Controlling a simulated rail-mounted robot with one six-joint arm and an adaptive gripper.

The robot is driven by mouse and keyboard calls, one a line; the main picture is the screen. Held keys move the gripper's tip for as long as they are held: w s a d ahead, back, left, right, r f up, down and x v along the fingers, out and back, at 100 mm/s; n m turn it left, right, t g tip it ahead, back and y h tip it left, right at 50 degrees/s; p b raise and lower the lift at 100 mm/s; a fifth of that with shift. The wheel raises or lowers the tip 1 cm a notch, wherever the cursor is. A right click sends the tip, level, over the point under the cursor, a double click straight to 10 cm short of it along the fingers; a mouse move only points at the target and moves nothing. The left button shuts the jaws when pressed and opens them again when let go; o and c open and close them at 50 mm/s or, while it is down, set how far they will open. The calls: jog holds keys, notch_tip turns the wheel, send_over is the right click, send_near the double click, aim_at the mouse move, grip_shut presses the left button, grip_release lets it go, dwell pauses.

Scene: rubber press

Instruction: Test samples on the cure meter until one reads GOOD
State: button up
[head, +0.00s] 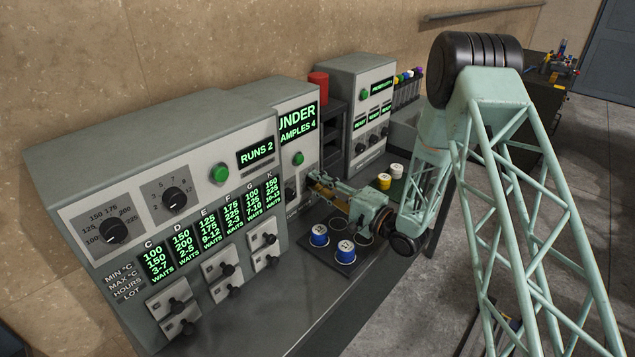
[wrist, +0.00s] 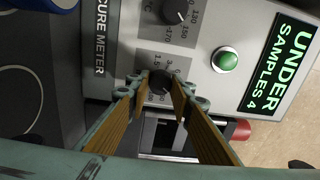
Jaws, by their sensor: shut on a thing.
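The cure meter (head: 276,97) is a light grey box, and its display (head: 298,120) reads UNDER, SAMPLES 4. The display shows turned in the wrist view (wrist: 283,65), beside the meter's green button (wrist: 225,60). My gripper (head: 312,186) is at the meter's lower front; the wrist view (wrist: 158,88) shows its fingertips shut on the lower black knob (wrist: 160,82). A second black knob (wrist: 176,11) sits beside it with a temperature scale. Two blue samples with white tops (head: 319,235) (head: 345,250) stand on a dark tray (head: 337,262) in front of the meter. Two empty rings show on the tray.
The left panel (head: 180,150) has dials, a RUNS 2 display (head: 256,153) and a lot table. A grey machine (head: 359,72) with several small displays stands right of the meter. A yellow sample (head: 384,181) and a white sample (head: 397,170) stand near my wrist.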

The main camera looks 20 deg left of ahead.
dwell(0.3)
jog(key=o, duration=0.9)
jog(key=shift+d, duration=0.15)
jog(key=shift+v, duration=5.9)
jog(key=shift+s, duration=0.1)
jog(key=shift+c, duration=0.7)
